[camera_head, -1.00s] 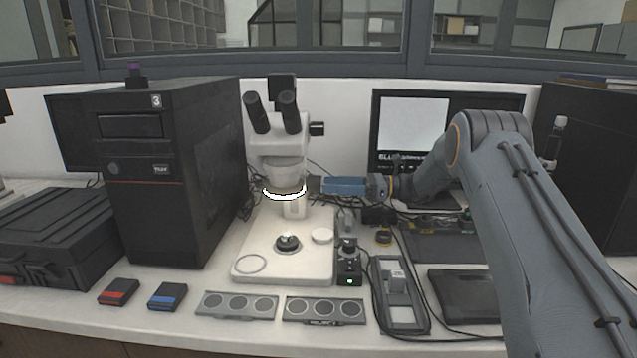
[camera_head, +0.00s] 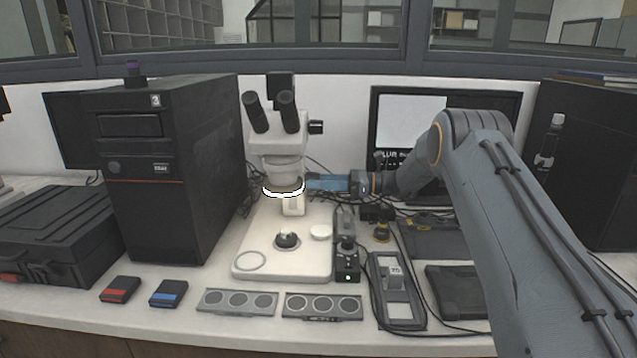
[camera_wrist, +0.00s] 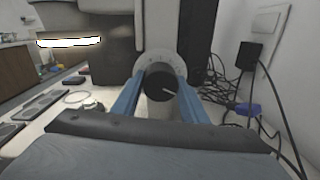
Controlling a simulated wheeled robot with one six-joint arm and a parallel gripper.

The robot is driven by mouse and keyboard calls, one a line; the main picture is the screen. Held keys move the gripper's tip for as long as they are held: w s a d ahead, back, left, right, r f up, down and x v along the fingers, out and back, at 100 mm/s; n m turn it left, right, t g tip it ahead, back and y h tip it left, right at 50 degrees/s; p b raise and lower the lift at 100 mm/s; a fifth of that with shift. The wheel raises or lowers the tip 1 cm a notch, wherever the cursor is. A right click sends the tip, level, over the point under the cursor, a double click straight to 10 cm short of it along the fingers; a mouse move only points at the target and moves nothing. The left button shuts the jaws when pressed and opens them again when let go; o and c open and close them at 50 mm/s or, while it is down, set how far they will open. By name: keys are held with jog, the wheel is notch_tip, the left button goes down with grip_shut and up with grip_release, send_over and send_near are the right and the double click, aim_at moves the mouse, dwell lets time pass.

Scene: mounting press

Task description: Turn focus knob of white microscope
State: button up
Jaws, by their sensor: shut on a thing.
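The white microscope (camera_head: 277,145) stands on its white base behind the middle of the table, with a lit ring light (camera_head: 284,190) below its head. In the wrist view its round black focus knob (camera_wrist: 160,86), with a pale line on its face, sits on a pale disc on the microscope's side. My gripper (camera_wrist: 159,92) has its two blue fingers on either side of the knob and is shut on it. In the head view my gripper (camera_head: 322,183) reaches the microscope's right side from the right; the knob itself is hidden there.
A black computer tower (camera_head: 150,170) stands left of the microscope. A small control box (camera_head: 347,262) with a green light and a grey frame (camera_head: 397,290) stand in front right. A monitor (camera_head: 410,125) is behind my arm. Cables run along the right in the wrist view.

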jog(key=shift+b, duration=0.3)
jog(key=n+b, duration=0.3)
jog(key=n, duration=0.1)
jog(key=shift+w+f, duration=0.1)
jog(key=shift+f, duration=0.05)
jog(key=n+b, duration=0.3)
jog(key=shift+n, duration=0.4)
jog(key=n+b, duration=0.6)
jog(key=n, duration=0.1)
jog(key=n+b, duration=0.8)
jog(key=shift+n+g+b, duration=0.3)
jog(key=shift+b, duration=0.1)
jog(key=n+b, duration=0.5)
jog(key=b, duration=0.1)
jog(key=shift+n+b, duration=0.9)
jog(key=shift+b, duration=0.2)
